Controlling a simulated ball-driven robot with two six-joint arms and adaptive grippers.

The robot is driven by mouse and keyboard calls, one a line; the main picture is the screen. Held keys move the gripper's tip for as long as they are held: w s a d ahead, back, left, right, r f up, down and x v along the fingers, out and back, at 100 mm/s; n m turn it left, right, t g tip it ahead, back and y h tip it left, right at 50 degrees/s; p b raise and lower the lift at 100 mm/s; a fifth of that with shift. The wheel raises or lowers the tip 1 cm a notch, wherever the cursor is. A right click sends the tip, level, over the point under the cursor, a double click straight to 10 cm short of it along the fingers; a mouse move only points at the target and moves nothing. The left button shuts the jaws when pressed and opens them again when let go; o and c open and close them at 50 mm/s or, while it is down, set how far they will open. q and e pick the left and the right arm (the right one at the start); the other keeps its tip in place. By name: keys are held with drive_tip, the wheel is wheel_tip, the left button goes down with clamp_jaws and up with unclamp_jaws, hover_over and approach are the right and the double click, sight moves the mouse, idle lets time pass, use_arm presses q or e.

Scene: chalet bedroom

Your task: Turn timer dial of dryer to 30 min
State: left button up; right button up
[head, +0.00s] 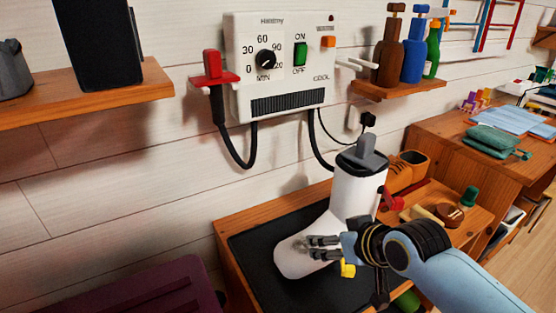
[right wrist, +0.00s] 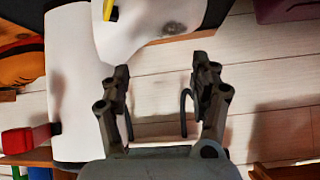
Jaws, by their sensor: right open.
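The dryer (head: 281,66) is a white box on the plank wall in the head view. Its round black timer dial (head: 266,59) sits among marks from 0 to 120 MIN, with 30 at the left; its pointer is too small to read surely. My right gripper (head: 312,247) is low in front of the white boot (head: 302,258), well below and right of the dial. In the right wrist view its two fingers (right wrist: 160,72) are apart with nothing between them. The dial does not show in that view. My left gripper is out of view.
A green ON/OFF switch (head: 300,54) and an orange button (head: 328,41) are right of the dial. A red-ended piece (head: 212,64) juts out at the dryer's left. Black hoses hang below. A bottle shelf (head: 398,90) is at right, a wooden shelf (head: 85,96) at left.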

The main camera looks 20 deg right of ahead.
drive_tip(key=w+a+r+t+y, duration=0.1)
drive_tip(key=w+r+t, duration=0.1)
drive_tip(key=w+r, duration=0.4)
drive_tip(key=w+r+t, duration=0.2)
drive_tip(key=w+r, duration=0.1)
drive_tip(key=r, duration=0.6)
drive_tip(key=t+y+p, duration=0.1)
drive_tip(key=t, duration=0.3)
approach(269, 61)
drive_tip(key=shift+m, duration=0.4)
drive_tip(key=w, duration=0.3)
drive_tip(key=w+a, duration=0.1)
drive_tip(key=w, duration=0.5)
drive_tip(key=shift+w+a+f, duration=0.1)
drive_tip(key=shift+w+a, duration=0.1)
drive_tip(key=shift+a, duration=0.1)
drive_tip(key=shift+c, duration=0.5)
drive_tip(key=c, duration=1.1)
